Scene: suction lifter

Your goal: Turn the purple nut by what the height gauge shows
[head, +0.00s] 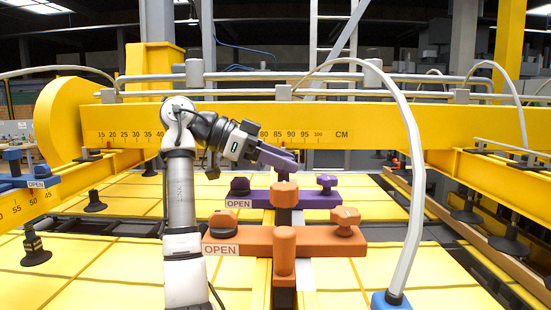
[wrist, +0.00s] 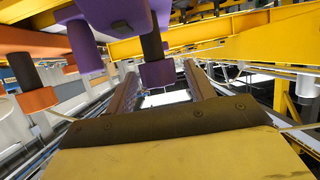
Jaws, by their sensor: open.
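The purple clamp arm (head: 300,199), labelled OPEN, lies across a yellow panel. Its purple nut (head: 328,182) stands upright at its right end; a dark knob (head: 240,185) is at its left end. My gripper (head: 290,162) is above the clamp arm, up and left of the nut, and apart from it. In the wrist view, the open gripper (wrist: 160,76) has nothing held, and the purple nut (wrist: 157,75) on its dark stem lines up between the fingers, seemingly beyond their tips. A centimetre scale (head: 120,134) runs along the yellow beam; my arm hides part of it. I cannot make out a pointer.
A similar orange clamp arm (head: 260,240) with its own knobs lies in front, also labelled OPEN. A white hose (head: 413,150) arches at the right. Black suction cups (head: 95,200) stand over the yellow panels. A blue clamp (head: 25,180) is at the far left.

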